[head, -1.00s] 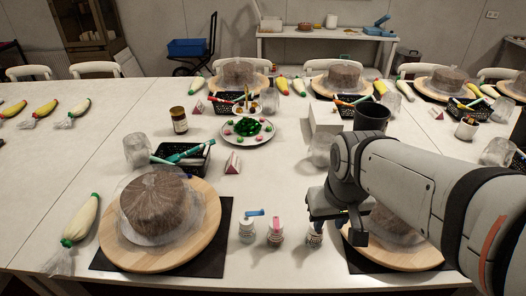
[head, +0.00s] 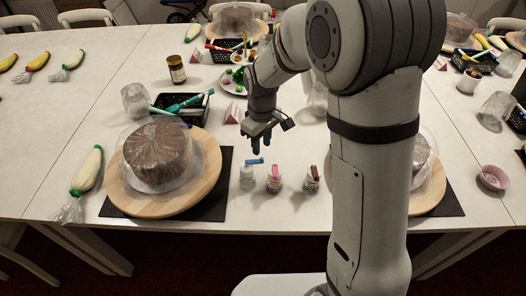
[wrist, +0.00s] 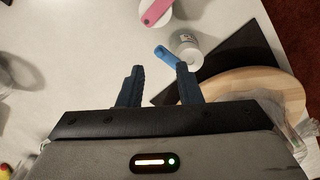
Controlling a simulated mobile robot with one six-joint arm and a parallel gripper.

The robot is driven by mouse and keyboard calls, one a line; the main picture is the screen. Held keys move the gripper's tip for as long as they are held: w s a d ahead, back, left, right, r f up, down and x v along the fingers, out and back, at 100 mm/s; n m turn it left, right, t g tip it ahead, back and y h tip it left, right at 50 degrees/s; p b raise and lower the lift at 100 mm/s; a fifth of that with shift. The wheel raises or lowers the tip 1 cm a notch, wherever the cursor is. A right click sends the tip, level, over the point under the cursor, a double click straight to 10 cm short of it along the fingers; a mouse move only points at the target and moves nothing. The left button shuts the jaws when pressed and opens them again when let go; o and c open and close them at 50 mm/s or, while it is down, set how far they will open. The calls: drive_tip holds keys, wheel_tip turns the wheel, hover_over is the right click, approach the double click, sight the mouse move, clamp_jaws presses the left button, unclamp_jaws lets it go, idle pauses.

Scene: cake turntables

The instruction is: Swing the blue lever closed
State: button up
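The blue lever (head: 254,161) sits on top of a small white jar (head: 247,178), the leftmost of three jars. It points to the right in the head view, and its free end sticks out past the jar top. In the wrist view the blue lever (wrist: 164,55) juts out to the left of the jar (wrist: 186,46), ahead of the fingertips. My gripper (head: 261,144) hangs above and just behind the jar, fingers down. In the wrist view my gripper (wrist: 160,70) is open, with two dark blue fingers apart and nothing between them.
A jar with a pink lever (head: 274,180) and one with a dark red lever (head: 312,180) stand to the right. A wrapped cake on a wooden turntable (head: 205,185) stands on the left. A black basket (head: 184,106) and a paper pyramid (head: 233,114) are behind.

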sight(254, 160)
wheel_tip(254, 160, down, 5)
drive_tip(key=shift+r, duration=0.1)
idle(0.3)
clamp_jaws()
